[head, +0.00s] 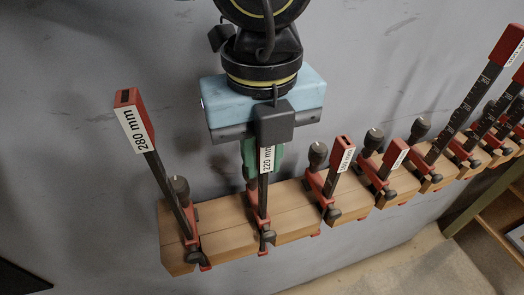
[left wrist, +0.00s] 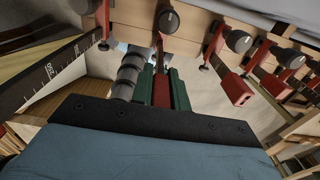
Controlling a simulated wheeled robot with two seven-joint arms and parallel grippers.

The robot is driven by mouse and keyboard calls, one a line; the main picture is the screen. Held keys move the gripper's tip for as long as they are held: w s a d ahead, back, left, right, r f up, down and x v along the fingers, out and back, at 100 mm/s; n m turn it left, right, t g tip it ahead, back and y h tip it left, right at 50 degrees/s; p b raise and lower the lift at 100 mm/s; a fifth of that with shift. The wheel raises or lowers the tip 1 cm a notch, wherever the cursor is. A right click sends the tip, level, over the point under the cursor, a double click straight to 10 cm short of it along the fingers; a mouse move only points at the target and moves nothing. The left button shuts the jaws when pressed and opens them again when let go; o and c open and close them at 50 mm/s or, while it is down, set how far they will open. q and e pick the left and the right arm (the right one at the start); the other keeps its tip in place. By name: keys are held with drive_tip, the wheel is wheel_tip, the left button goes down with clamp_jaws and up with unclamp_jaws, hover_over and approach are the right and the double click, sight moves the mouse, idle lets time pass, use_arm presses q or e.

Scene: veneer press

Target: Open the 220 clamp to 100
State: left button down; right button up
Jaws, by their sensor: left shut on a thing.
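The 220 clamp (head: 263,197) stands upright on the wooden beam, its "220 mm" label facing me and its dark bar running down to the beam. My left gripper (head: 263,170), with a light blue body and green fingers, is over the clamp's upper part and hides much of it. In the left wrist view, the green fingers (left wrist: 161,72) are shut on a red part of the clamp (left wrist: 161,91). The scale reading on the 220 bar cannot be read. My right gripper is not in view.
The 280 clamp (head: 168,190) stands to the left, tilted, on the same wooden beam (head: 228,235). Several other red clamps line the beam to the right, the nearest one (head: 338,170) close by. A grey wall or panel (head: 80,100) lies behind.

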use_arm(q)
drive_tip(key=shift+f, duration=0.1)
drive_tip(key=c, duration=1.3)
unclamp_jaws()
wheel_tip(320, 180, up, 14)
drive_tip(key=shift+f, duration=0.25)
